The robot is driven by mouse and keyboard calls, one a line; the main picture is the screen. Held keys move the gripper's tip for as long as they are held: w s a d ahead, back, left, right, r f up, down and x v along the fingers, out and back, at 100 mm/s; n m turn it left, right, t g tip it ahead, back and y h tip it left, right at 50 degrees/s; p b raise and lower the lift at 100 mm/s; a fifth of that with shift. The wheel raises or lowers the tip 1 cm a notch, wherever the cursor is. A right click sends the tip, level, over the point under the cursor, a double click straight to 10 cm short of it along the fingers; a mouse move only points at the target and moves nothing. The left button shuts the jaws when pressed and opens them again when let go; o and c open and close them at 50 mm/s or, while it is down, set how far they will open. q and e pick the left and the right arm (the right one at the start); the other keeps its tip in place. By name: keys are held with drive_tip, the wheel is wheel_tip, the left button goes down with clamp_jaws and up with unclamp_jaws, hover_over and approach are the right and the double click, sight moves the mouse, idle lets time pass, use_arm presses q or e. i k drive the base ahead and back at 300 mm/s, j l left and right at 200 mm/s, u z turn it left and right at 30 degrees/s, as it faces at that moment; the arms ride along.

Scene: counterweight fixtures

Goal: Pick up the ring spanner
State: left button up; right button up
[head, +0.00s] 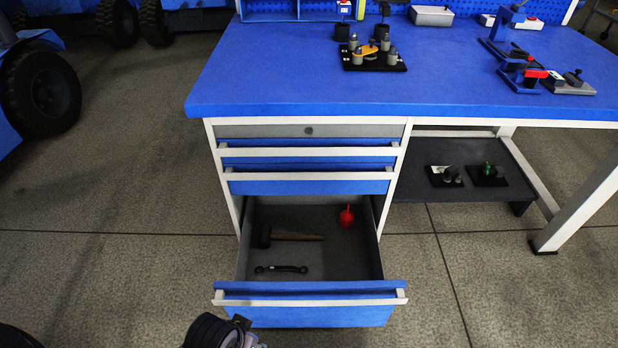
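The ring spanner (281,269) is a small dark double-ended tool. It lies flat and roughly crosswise on the grey floor of the open bottom drawer (310,288), near the drawer's front. Nothing touches it. A black and grey part of my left arm, seemingly around the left gripper (243,334), shows at the bottom edge, in front of and left of the drawer front. Its fingers cannot be made out. My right gripper is not in view.
A mallet (290,237) with a dark head lies behind the spanner, and a red object (346,217) sits at the drawer's back right. The blue workbench (270,75) overhangs the closed upper drawers. A shelf (420,188) is to the right. The floor left of the drawer is clear.

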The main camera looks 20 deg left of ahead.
sight(282, 268)
drive_tip(key=i+j+z, duration=0.15)
drive_tip(key=j+z, duration=0.15)
drive_tip(key=j, duration=0.5)
drive_tip(key=j+z, duration=0.35)
drive_tip(key=j, duration=0.45)
